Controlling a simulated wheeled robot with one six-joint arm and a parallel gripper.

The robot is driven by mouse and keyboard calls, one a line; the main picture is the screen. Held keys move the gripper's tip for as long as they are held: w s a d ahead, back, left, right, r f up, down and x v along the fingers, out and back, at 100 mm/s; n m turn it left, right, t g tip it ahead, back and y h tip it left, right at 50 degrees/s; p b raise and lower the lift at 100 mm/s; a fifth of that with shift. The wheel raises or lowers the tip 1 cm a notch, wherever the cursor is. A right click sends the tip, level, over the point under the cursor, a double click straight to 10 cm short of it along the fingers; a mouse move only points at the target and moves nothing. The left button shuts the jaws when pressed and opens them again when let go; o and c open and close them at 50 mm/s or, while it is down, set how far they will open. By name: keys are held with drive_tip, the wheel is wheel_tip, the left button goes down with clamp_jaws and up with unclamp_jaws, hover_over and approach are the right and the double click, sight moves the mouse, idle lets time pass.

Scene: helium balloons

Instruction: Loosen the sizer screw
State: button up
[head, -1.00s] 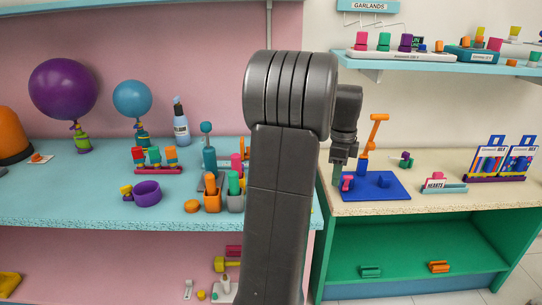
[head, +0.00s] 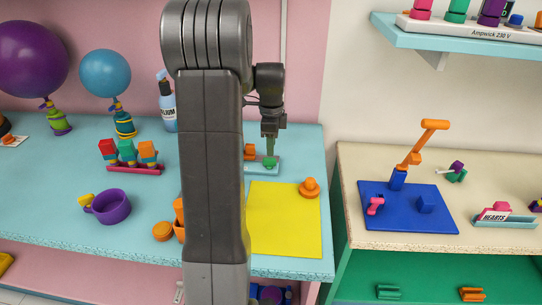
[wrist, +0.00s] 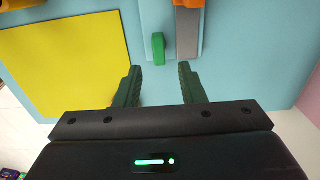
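A green screw knob (head: 270,162) sits on a low pale-blue base (head: 262,170) with an orange block (head: 249,151), seemingly the sizer, on the blue table. My gripper (head: 269,150) appears just above or in front of the knob in the head view. In the wrist view my gripper (wrist: 159,72) is open and empty. The green knob (wrist: 158,47) lies just beyond the gap between its fingertips, apart from both. A grey strip (wrist: 187,35) runs beside the knob. Part of the base is hidden by my arm in the head view.
A yellow sheet (head: 285,225) lies in front of the base, with an orange knobbed piece (head: 309,188) on its corner. A purple cup (head: 110,207), a helium bottle (head: 167,105) and two balloons stand left. A blue mat (head: 410,215) lies on the right bench.

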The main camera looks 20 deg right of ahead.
sight(271, 159)
drive_tip(key=shift+f, duration=2.65)
clamp_jaws()
